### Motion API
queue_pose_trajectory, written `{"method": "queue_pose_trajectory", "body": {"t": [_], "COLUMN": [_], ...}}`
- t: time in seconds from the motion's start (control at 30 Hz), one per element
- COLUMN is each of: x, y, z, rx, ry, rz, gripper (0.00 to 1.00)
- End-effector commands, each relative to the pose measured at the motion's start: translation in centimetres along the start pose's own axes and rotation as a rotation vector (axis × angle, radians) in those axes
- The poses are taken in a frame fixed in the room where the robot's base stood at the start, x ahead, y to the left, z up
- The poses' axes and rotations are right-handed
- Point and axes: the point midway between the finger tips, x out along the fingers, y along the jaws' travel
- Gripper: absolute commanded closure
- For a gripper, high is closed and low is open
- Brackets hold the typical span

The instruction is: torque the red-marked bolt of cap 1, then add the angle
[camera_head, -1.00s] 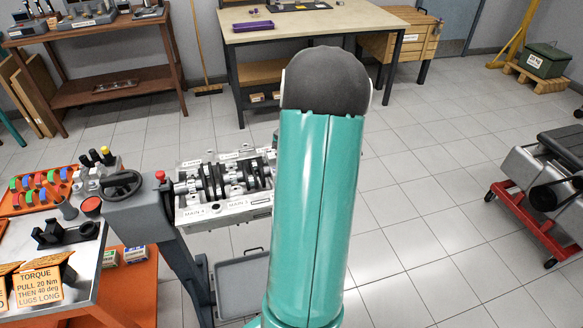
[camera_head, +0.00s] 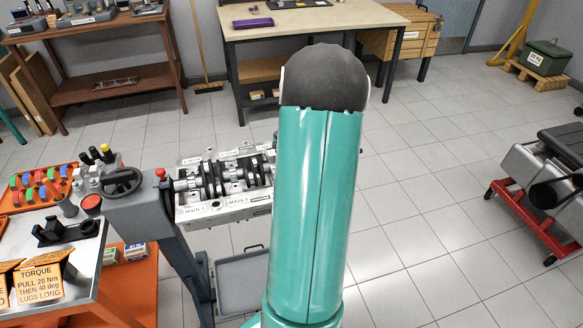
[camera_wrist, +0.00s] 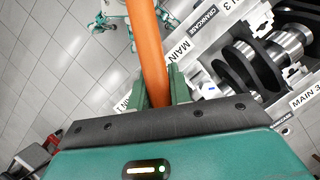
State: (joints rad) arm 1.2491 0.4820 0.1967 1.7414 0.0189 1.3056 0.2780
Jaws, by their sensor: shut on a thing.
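The engine block (camera_head: 232,207) is on a grey stand, with its crankshaft and MAIN labels facing up. Its right side is hidden by my teal arm in the head view. In the wrist view, the crankshaft (camera_wrist: 275,60) and labels reading MAIN and MAIN 3 show at the right. My gripper (camera_wrist: 154,92) is shut on a long orange bar (camera_wrist: 148,45), which runs up out of the picture. The bar's far end is not visible. I cannot make out the red-marked bolt of cap 1 in either view. My gripper is hidden in the head view.
The stand's black handwheel (camera_head: 122,182) and a grey tray (camera_head: 242,282) are near the block. A red wheeled frame (camera_head: 540,240) stands right. The tiled floor between is clear.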

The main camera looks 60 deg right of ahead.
Motion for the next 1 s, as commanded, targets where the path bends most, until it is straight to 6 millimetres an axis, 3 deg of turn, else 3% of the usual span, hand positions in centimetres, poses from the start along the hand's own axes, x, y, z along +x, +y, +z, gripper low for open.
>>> {"method": "queue_pose_trajectory", "body": {"t": [0.53,1.0], "x": [0.1,0.1], "y": [-0.1,-1.5], "z": [-0.1,-0.1], "rx": [0.005,0.079], "ry": [0.001,0.002], "rz": [-0.002,-0.033], "gripper": [1.00,1.00]}}
